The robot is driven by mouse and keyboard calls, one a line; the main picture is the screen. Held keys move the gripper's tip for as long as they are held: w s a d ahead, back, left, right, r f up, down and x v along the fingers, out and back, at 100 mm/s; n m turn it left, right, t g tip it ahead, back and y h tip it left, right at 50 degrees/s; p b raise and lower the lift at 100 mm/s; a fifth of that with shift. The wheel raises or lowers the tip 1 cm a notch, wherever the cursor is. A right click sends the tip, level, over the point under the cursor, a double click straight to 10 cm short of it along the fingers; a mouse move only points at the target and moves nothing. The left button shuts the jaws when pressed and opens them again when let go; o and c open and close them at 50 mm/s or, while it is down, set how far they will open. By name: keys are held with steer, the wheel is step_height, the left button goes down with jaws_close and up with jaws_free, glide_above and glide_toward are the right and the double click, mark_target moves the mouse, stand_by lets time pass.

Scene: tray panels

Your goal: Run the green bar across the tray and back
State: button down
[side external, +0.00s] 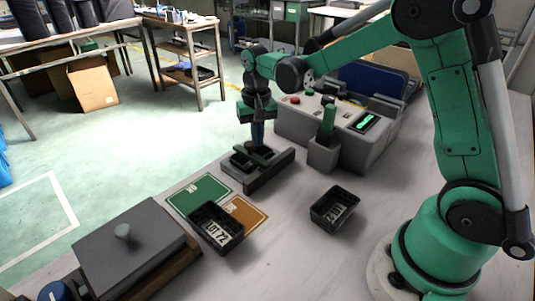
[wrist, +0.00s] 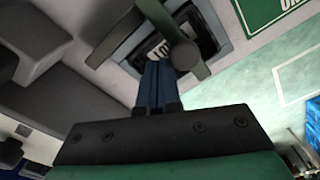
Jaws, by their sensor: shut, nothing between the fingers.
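My gripper (side external: 257,143) is over the dark fixture (side external: 270,175) in the side view; its blue fingers (wrist: 158,86) are together in the wrist view, with nothing held. A dull green bar (wrist: 160,14) with a round knob (wrist: 184,54) lies across a black tray (wrist: 208,44) just beyond the fingertips. The tray sits in the fixture and shows part of a white label. The fingertips overlap the bar's knob side in the picture; I cannot tell whether they touch.
A grey console (side external: 358,150) with a green display and an upright green handle stands right of the fixture. Two black trays, one (side external: 216,228) by green and orange mats and one (side external: 335,207) alone, are on the table. A grey lidded box (side external: 130,245) is front left.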

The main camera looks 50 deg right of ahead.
mark_target(246, 146)
steer(key=shift+a, duration=1.85)
steer(key=shift+d, duration=0.1)
steer(key=shift+d, duration=0.35)
steer(key=shift+r, duration=3.5)
